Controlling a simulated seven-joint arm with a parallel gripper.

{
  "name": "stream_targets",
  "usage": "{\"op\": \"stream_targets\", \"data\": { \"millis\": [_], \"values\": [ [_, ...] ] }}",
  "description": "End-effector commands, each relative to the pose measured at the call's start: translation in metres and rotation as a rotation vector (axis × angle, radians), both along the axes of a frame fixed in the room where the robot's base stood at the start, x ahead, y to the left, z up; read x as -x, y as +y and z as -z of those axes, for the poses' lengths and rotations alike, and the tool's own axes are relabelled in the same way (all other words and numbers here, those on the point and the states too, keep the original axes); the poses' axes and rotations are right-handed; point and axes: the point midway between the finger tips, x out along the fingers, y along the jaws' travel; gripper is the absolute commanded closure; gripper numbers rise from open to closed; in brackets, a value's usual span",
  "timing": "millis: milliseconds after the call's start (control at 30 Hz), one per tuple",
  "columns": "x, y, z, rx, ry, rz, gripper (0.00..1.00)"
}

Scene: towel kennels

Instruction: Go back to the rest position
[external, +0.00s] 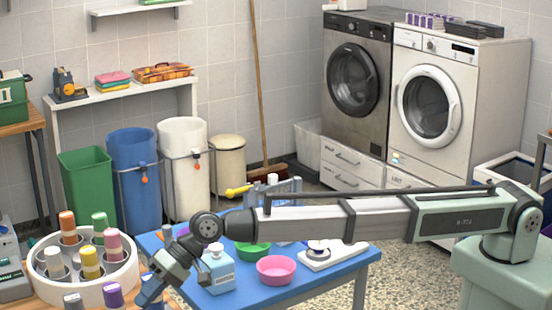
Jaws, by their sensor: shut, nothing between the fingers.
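My gripper (149,291) points down and to the left at the end of my arm, in the lower left of the external view. It is shut and holds nothing. It is in front of the left end of the blue table (338,262), close to the right side of a round white rack (112,281) of colour-capped bottles. I cannot tell whether it touches anything. My arm stretches level across the blue table from its base on the right.
A light blue bottle (217,270), a pink bowl (276,270), a green bowl (252,250) and a white scale-like device (333,254) are on the blue table under my arm. Bins, including a green one (87,190), and two front-loading machines (428,108) stand behind.

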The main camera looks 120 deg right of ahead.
Motion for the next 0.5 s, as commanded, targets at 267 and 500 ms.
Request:
{"op": "stream_targets", "data": {
  "millis": [267, 500],
  "values": [
    [0.049, 0.091, 0.138, 0.038, 0.173, -0.117, 1.0],
    [0.116, 0.135, 0.244, 0.092, 0.341, -0.239, 1.0]
  ]
}}
